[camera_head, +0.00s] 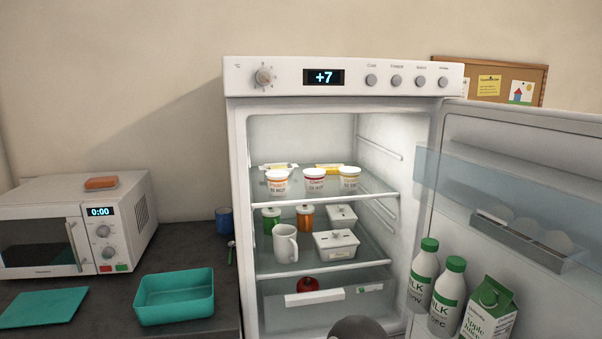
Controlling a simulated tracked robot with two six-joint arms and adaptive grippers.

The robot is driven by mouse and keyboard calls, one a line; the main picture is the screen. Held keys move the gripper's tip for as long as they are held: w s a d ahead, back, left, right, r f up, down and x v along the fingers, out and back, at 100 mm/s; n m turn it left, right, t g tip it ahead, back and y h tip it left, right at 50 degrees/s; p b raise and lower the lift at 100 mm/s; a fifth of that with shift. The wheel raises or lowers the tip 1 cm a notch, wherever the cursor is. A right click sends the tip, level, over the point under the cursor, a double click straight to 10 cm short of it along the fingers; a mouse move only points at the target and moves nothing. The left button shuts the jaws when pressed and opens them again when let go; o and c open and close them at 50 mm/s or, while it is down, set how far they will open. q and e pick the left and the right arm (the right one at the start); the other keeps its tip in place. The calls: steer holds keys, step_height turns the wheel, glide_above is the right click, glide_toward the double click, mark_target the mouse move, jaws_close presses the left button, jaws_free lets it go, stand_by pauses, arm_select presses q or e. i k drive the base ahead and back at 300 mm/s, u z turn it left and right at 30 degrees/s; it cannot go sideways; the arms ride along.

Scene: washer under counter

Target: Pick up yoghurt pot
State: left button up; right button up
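Three white yoghurt pots stand upright in a row at the front of the upper fridge shelf (330,203). The left pot (277,187) has an orange label, the middle pot (314,182) a red one and the right pot (349,181) a yellow one. Their small print is hard to read. Yellow-and-white packs (329,169) lie behind them, partly hidden. The fridge door (520,150) stands wide open to the right. Neither of my grippers shows in this view.
The shelf below holds a white mug (285,246), jars and white lidded boxes (335,246). Milk bottles (423,275) and a juice carton (490,312) stand in the door. A microwave (75,225) and teal box (175,296) occupy the left counter.

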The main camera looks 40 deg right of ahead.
mark_target(314, 178)
steer(key=z, duration=0.25)
steer(key=i, duration=0.8)
steer(key=z, duration=0.45)
